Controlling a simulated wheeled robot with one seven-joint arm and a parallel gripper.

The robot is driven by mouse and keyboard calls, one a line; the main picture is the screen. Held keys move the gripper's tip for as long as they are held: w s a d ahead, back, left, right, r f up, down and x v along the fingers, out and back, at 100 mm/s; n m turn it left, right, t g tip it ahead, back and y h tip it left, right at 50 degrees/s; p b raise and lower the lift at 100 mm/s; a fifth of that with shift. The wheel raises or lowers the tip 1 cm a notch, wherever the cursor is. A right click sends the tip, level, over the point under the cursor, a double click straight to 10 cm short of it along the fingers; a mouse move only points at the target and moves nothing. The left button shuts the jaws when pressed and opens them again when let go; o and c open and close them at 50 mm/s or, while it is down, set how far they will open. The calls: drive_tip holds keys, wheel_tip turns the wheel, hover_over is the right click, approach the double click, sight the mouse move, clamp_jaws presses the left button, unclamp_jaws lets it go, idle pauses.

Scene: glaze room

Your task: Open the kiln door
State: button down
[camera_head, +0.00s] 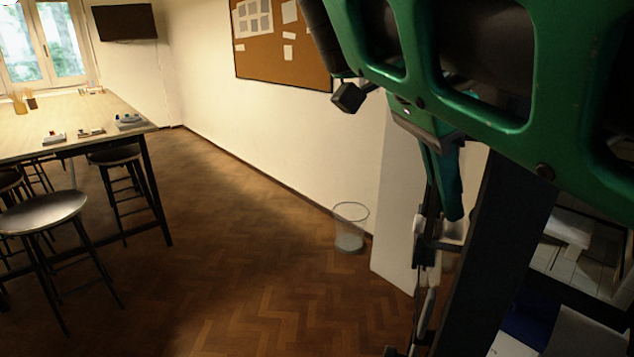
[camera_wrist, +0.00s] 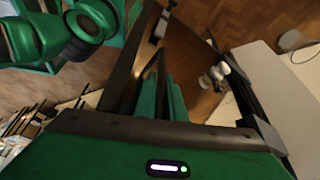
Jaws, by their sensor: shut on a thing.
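The kiln door is most likely the tall dark panel (camera_head: 492,255) at the right of the head view. It stands nearly edge-on and tilted in the picture. My gripper (camera_head: 447,200) reaches down along its left side, by metal and dark fittings (camera_head: 428,245) that look like the handle and latch. In the wrist view my green fingers (camera_wrist: 162,88) are close together, shut on a narrow dark part that looks like the door handle. The grip itself is mostly hidden. My green arm covers the upper right of the head view.
A waste bin (camera_head: 349,228) stands by the wall, left of the door. A long table (camera_head: 70,122) with stools (camera_head: 42,213) is at the left. The wooden floor (camera_head: 230,270) between them is clear. White and blue items (camera_head: 565,325) lie right of the panel.

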drive_tip(key=c, duration=1.8)
unclamp_jaws()
drive_tip(key=shift+s, duration=0.1)
drive_tip(key=shift+c, duration=0.2)
